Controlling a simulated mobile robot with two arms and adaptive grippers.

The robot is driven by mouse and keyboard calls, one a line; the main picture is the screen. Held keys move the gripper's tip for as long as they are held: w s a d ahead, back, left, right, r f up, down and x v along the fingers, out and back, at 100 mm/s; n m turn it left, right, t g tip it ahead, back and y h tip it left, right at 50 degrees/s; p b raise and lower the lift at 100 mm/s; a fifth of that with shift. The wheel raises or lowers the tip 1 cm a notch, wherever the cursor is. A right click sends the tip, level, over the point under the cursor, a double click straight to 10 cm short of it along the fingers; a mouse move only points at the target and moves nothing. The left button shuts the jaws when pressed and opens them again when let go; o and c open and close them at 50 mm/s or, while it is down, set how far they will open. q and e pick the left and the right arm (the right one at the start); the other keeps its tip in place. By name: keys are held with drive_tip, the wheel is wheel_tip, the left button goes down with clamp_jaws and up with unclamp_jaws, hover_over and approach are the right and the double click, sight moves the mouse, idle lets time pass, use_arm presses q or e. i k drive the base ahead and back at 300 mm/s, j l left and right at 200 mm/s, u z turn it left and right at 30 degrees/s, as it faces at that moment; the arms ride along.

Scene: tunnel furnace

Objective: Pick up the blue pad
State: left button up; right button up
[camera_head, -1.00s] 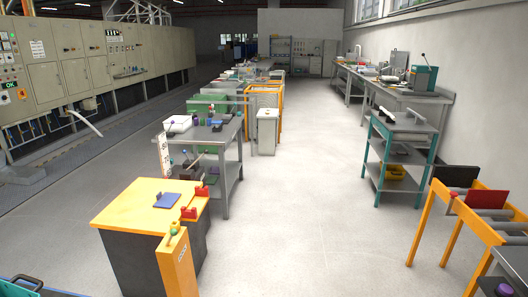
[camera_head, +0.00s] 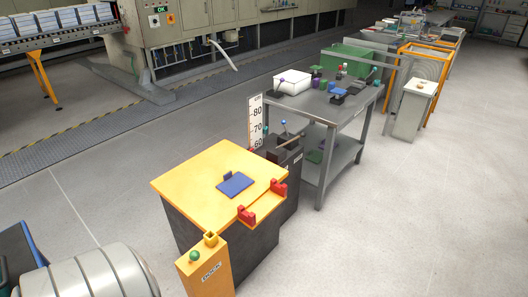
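The blue pad (camera_head: 235,185) lies flat on the yellow top of a dark cabinet (camera_head: 190,183), left of the picture's middle. A small dark blue upright piece (camera_head: 227,175) stands at its far edge. Neither of my grippers is in view.
A yellow post marked DOCK (camera_head: 207,270) stands at the cabinet's near corner. A grey workbench (camera_head: 318,113) with a white box (camera_head: 292,82) stands behind. A large grey rounded body (camera_head: 90,275) fills the lower left. Floor at right is clear.

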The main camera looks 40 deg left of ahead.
sight(232, 186)
drive_tip(key=i+l+u, duration=0.1)
drive_tip(key=i+u, duration=0.4)
drive_tip(key=i+l+u, duration=0.25)
drive_tip(key=i+u, duration=0.25)
drive_tip(key=i+l+u, duration=0.5)
